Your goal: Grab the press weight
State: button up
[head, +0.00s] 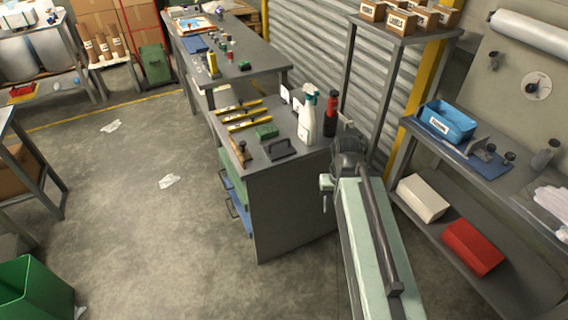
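I cannot pick out the press weight for certain. A dark flat piece with a raised edge or handle (281,149) lies on the near grey workbench (262,172), and a small green block (266,131) lies just behind it. Either could be the weight, but they are too small to tell. My arm reaches up from the bottom right of the middle, with its far end by the bench's right edge. My gripper (345,124) is mostly hidden behind the arm's dark joint, close to a red and black bottle (331,114). Its fingers are not clear.
A white spray bottle (307,117) stands beside the dark piece. Yellow-black tools (249,123) lie at the bench's left. A shelf at right holds a blue bin (447,122) and a red box (472,247). The floor at left is open, with scraps of paper.

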aim_at(278, 150)
jog(key=u, duration=0.3)
jog(key=i, duration=0.5)
jog(key=u, duration=2.65)
jog(key=k, duration=0.8)
jog(key=z, duration=0.4)
jog(key=i, duration=1)
